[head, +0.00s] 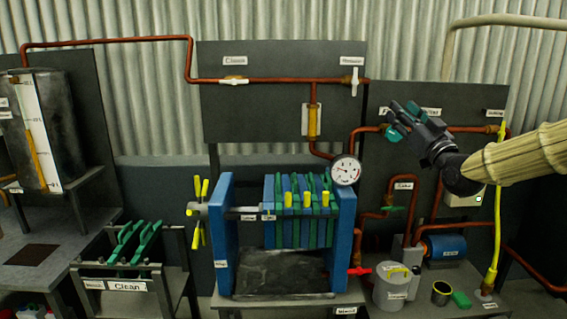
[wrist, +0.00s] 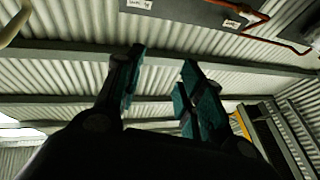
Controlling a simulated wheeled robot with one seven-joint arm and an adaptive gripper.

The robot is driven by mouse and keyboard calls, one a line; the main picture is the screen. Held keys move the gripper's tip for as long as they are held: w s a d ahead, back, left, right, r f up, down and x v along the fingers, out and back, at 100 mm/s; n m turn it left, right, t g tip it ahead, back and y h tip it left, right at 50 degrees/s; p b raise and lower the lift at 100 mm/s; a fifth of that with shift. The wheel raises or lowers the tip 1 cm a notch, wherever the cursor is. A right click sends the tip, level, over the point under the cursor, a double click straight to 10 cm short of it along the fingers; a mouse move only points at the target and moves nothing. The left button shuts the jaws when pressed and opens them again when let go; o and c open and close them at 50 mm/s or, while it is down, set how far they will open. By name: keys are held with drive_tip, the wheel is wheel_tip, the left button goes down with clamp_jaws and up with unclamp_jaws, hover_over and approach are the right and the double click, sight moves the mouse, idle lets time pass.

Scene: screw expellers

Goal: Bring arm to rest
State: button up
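My gripper (head: 400,118) is raised in front of the right-hand dark panel (head: 385,98) in the head view, at the end of my arm, which comes in from the right. It hides part of that panel and its labels. In the wrist view my gripper (wrist: 158,85) shows two teal-padded fingers standing apart with nothing between them. Behind them are the corrugated wall or roof sheets and grey beams.
A blue filter press (head: 225,230) with a pressure gauge (head: 345,170) stands at centre. Copper pipes (head: 270,80) cross the panels. A yellow hose (head: 497,215) hangs under my arm.

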drive_tip(key=a+f+m+g+h, duration=0.1)
drive_tip(key=a+f+g, duration=0.1)
drive_tip(key=f, duration=1)
drive_tip(key=a+f+g, duration=0.3)
drive_tip(key=f, duration=0.9)
drive_tip(key=s+a+f+m+g+h, duration=0.1)
drive_tip(key=s+f+g, duration=0.2)
drive_tip(key=s+f, duration=0.55)
drive_tip(key=s+a+f+g+h, duration=0.1)
drive_tip(key=s+f+g, duration=0.15)
drive_tip(key=f, duration=1.15)
drive_tip(key=s+a+f+m+g+h, duration=0.15)
drive_tip(key=s+f, duration=0.45)
drive_tip(key=f, duration=0.6)
drive_tip(key=s+f+g, duration=0.3)
drive_tip(key=s+f, duration=0.3)
drive_tip(key=s, duration=0.6)
drive_tip(key=s+f+g+h, duration=0.1)
drive_tip(key=s+f+g, duration=0.2)
drive_tip(key=s, duration=0.9)
drive_tip(key=s+f+g, duration=0.3)
drive_tip(key=s+f, duration=0.6)
drive_tip(key=s, duration=0.3)
drive_tip(key=shift+d+f+g+h, duration=0.25)
drive_tip(key=shift+d+g+h, duration=0.1)
drive_tip(key=shift+d+g, duration=0.05)
